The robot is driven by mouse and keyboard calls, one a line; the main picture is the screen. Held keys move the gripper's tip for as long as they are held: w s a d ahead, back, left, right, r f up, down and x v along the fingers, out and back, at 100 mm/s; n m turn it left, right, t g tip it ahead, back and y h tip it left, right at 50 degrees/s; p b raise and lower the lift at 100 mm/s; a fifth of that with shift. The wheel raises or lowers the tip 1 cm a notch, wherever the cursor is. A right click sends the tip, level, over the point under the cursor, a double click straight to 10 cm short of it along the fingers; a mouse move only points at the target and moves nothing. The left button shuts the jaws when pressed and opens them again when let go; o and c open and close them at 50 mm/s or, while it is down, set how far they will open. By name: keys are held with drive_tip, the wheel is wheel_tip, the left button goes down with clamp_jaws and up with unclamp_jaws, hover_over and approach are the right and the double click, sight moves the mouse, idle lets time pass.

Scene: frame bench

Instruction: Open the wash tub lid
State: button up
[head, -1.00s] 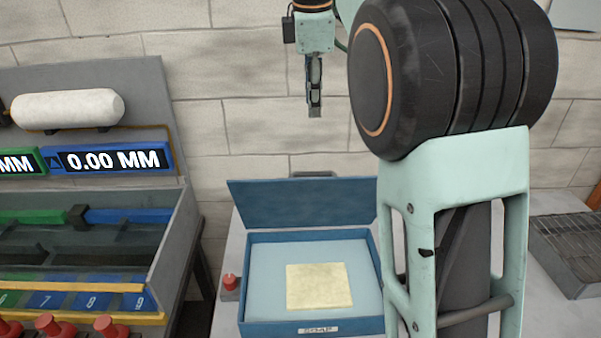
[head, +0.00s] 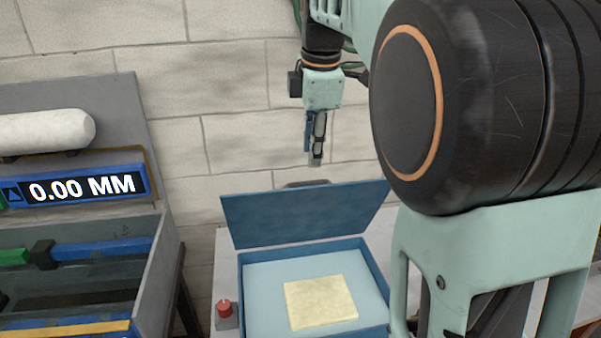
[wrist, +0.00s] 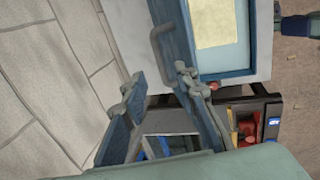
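The wash tub (head: 378,272) is a blue box with a pale blue inside and a flat pale yellow block (head: 320,301) in it. Its blue lid (head: 300,215) stands raised at the back edge, leaning back, so the tub is open. A dark handle (head: 307,184) shows behind the lid's upper edge; in the wrist view the handle (wrist: 160,32) sticks out from the lid. My gripper (head: 316,160) points down above and behind the lid, apart from it. In the wrist view my gripper (wrist: 160,80) has its fingers spread with nothing between them.
A red knob (head: 224,307) stands on the bench left of the tub. A grey machine with a 0.00 MM display (head: 85,187) and a white roll (head: 45,130) fills the left. A block wall (head: 240,80) rises close behind. My arm hides much of the right side.

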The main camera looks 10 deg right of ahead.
sight(309, 182)
drive_tip(key=x, duration=0.7)
drive_tip(key=shift+w+f, duration=0.1)
drive_tip(key=shift+f, duration=0.3)
drive_tip(key=shift+c, duration=0.3)
clamp_jaws()
